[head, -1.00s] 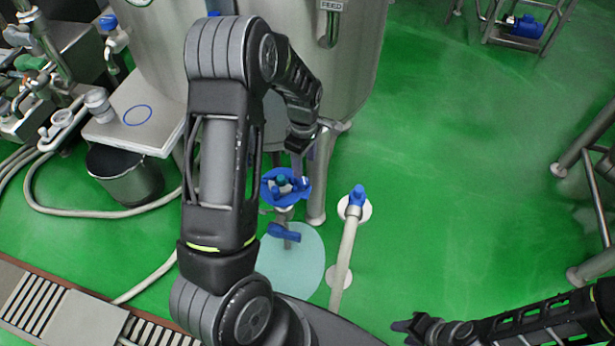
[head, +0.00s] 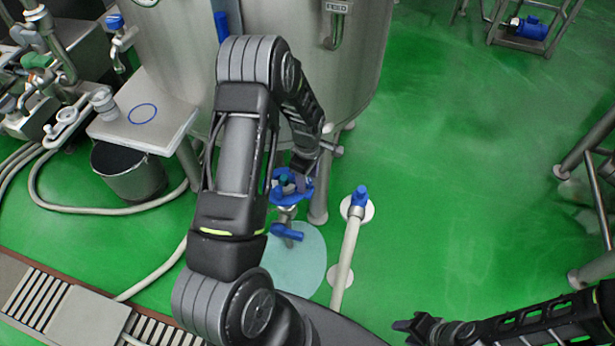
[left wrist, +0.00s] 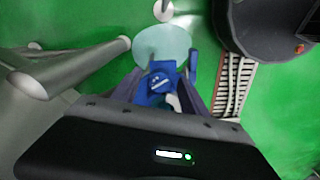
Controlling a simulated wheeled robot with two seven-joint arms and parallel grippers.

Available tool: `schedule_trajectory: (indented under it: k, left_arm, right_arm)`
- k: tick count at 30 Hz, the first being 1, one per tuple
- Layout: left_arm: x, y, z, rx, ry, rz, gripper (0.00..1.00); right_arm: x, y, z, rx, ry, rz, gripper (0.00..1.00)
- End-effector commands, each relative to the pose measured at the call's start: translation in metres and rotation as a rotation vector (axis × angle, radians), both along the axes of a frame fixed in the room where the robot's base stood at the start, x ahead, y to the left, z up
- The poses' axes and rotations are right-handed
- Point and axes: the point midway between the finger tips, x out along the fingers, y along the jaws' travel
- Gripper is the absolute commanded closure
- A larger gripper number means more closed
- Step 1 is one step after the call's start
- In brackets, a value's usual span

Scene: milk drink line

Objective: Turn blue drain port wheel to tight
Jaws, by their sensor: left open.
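The blue drain port wheel (head: 277,190) sits on a short metal pipe under the big steel tank. My left gripper (head: 300,177) is over the wheel and hides part of it. In the left wrist view, blue parts of the drain port (left wrist: 158,88) show between and beyond the fingers of my open left gripper (left wrist: 163,92). I cannot tell whether the fingers touch the wheel. A blue lever handle (head: 287,232) is just below the wheel. My right gripper (head: 405,326) is at the lower right, away from the wheel; its jaw state is unclear.
The steel tank (head: 345,70) and its legs stand close behind the wheel. A blue-topped floor pipe (head: 346,245) is just to the right. A metal bucket (head: 130,178) and hoses lie at left. The green floor (head: 470,170) at right is clear.

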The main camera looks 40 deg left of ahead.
Motion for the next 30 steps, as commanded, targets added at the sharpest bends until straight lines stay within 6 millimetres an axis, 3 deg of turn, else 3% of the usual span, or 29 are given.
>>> schedule_trajectory:
  k: [3, 21, 30]
  left_arm:
    - [-0.0001, 0.0, 0.0001, 0.0, 0.0, 0.0, 0.5]
    - [-0.0002, 0.0, 0.0004, 0.0, 0.001, 0.0, 0.99]
    - [-0.0002, 0.0, 0.0002, 0.0, 0.001, -0.004, 1.0]
  right_arm:
    - [-0.0001, 0.0001, -0.0001, 0.0, 0.0, 0.0, 0.64]
    - [-0.0001, 0.0001, -0.0001, 0.0, 0.0, 0.0, 0.64]
    - [-0.0001, 0.0, -0.0005, 0.0, 0.0, 0.0, 0.64]
